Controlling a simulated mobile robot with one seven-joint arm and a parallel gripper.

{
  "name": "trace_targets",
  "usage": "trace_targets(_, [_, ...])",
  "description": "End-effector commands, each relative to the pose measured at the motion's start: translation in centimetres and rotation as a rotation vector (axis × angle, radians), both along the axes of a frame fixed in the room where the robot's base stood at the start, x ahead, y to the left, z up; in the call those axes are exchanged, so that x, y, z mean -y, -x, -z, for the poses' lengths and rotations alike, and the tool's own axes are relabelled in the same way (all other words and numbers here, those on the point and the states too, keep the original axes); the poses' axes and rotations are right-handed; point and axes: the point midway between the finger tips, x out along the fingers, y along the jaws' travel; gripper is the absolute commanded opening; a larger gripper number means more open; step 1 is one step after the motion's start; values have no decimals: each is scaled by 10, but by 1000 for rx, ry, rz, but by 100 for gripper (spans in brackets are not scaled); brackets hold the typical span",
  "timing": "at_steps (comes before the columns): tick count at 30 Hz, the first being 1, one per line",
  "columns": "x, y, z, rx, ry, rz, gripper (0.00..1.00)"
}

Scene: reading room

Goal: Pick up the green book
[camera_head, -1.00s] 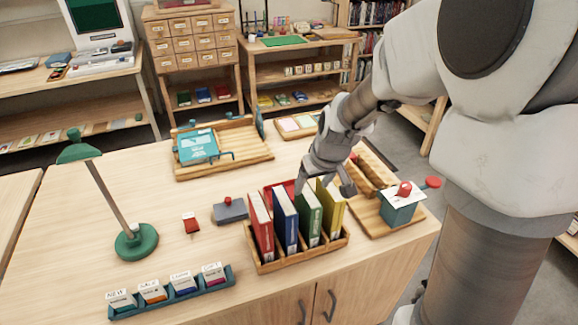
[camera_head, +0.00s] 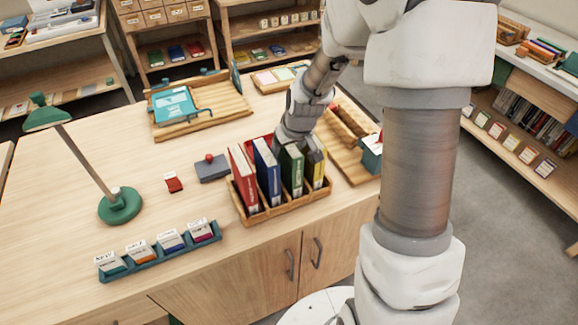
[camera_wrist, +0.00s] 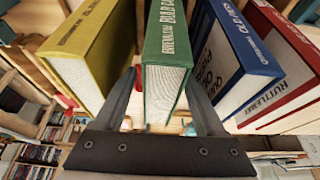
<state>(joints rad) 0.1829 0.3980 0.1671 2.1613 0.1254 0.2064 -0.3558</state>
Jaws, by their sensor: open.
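The green book (camera_head: 292,172) stands upright in a wooden rack (camera_head: 286,207) on the desk, between the blue book (camera_head: 267,172) and the yellow book (camera_head: 315,167). My gripper (camera_head: 291,142) is down behind the top of the green book; its fingertips are hidden in the head view. In the wrist view my gripper (camera_wrist: 163,95) is open, with one dark finger on each side of the green book (camera_wrist: 166,45). I cannot tell whether either finger touches it. The yellow book (camera_wrist: 88,50) is beyond the left finger, the blue book (camera_wrist: 238,55) beyond the right.
The red book (camera_head: 243,178) stands at the rack's left end. A dark grey stamp pad (camera_head: 212,170), a small red item (camera_head: 173,183), a green lamp (camera_head: 120,205) and a teal card holder (camera_head: 160,255) are to the left. A wooden tray (camera_head: 225,105) lies behind.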

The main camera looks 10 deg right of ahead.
Motion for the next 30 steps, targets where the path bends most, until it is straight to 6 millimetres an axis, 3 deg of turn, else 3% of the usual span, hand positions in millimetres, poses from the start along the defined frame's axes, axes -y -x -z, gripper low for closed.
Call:
trace_targets(29, [0,0,4,0,0,1,72])
trace_targets(30, [0,0,4,0,0,1,65])
